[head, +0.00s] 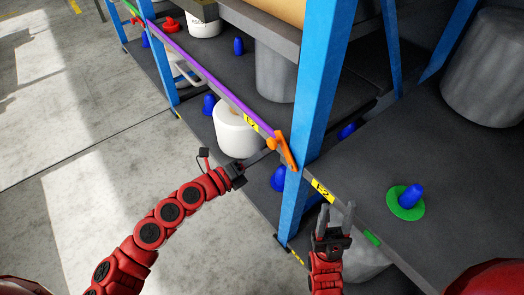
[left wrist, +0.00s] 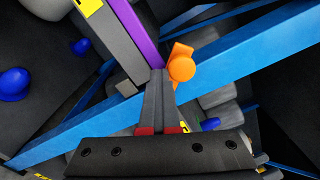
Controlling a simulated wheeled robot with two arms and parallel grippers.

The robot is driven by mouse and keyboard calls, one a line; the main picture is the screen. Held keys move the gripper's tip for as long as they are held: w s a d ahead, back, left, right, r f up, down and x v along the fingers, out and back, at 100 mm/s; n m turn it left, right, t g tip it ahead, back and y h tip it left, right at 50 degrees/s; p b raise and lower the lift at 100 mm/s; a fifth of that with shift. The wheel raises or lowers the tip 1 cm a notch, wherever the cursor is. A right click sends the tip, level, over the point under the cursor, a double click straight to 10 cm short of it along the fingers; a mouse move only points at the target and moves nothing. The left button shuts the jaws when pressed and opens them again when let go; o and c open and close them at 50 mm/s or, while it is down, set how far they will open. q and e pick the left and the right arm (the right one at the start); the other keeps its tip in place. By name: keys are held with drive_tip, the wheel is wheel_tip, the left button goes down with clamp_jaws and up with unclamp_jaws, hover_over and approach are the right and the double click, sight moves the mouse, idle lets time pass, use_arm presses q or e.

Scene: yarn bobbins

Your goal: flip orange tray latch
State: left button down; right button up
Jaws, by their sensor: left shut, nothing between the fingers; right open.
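The orange latch (head: 287,152) sits at the end of a purple strip (head: 205,75) along the shelf edge, beside a blue post. It also shows in the left wrist view (left wrist: 181,64), with a round knob and a flat tab. My left gripper (head: 271,152) is shut and empty, its fingertips close to the latch. In the left wrist view the closed fingers (left wrist: 157,75) end just left of the round knob; whether they touch it I cannot tell. My right gripper (head: 337,212) is open and empty in front of the lower right shelf.
The blue post (head: 316,90) stands right beside the latch. White and grey yarn bobbins (head: 236,128) and blue cones (head: 238,46) stand on the shelves. A blue cone on a green disc (head: 407,203) stands on the right shelf. The floor at left (head: 60,130) is clear.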

use_arm(q)
drive_tip(key=shift+s+d+r+p, duration=0.2)
drive_tip(key=shift+s+r+p, duration=0.05)
drive_tip(key=shift+r+p, duration=0.35)
drive_tip(key=shift+s+d+r+p, duration=0.2)
drive_tip(key=shift+r+p, duration=0.3)
drive_tip(key=shift+r, duration=0.2)
drive_tip(key=f+v, duration=0.1)
drive_tip(key=v, duration=0.7)
drive_tip(key=shift+w+a+f+b, duration=0.25)
drive_tip(key=shift+f+b, duration=0.05)
